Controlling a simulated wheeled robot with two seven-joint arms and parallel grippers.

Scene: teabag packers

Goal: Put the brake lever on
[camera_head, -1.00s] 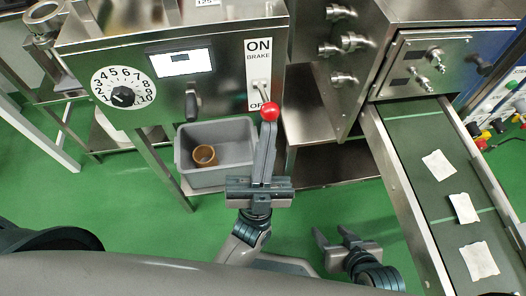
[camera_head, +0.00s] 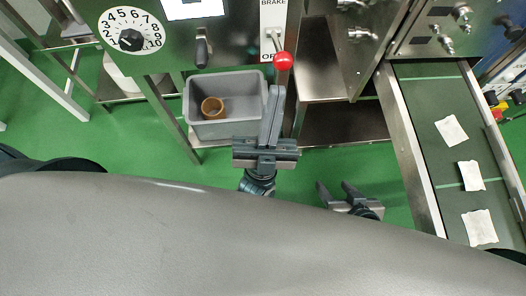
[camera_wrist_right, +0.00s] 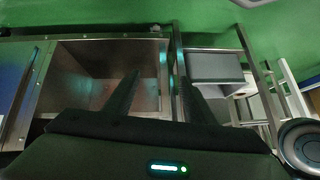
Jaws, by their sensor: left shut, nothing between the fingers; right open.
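The brake lever (camera_head: 279,45) has a red ball knob (camera_head: 284,61) and sits on a white plate (camera_head: 267,15) marked BRAKE. The lever points down toward the OFF mark, which the knob partly covers. The plate's top is outside the head view. My left gripper (camera_head: 275,90) is shut and empty, its fingers pointing up just below the knob, with a small gap in the picture. My right gripper (camera_head: 333,186) is open and empty, low in front of the steel cabinet. Its two spread fingers also show in the right wrist view (camera_wrist_right: 160,95).
A grey bin (camera_head: 225,128) holding a brown ring (camera_head: 212,107) stands left of my left gripper. A numbered dial (camera_head: 130,40) and a black handle (camera_head: 202,52) are on the panel. A green conveyor (camera_head: 428,100) carries white teabags at right. Green floor is open below.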

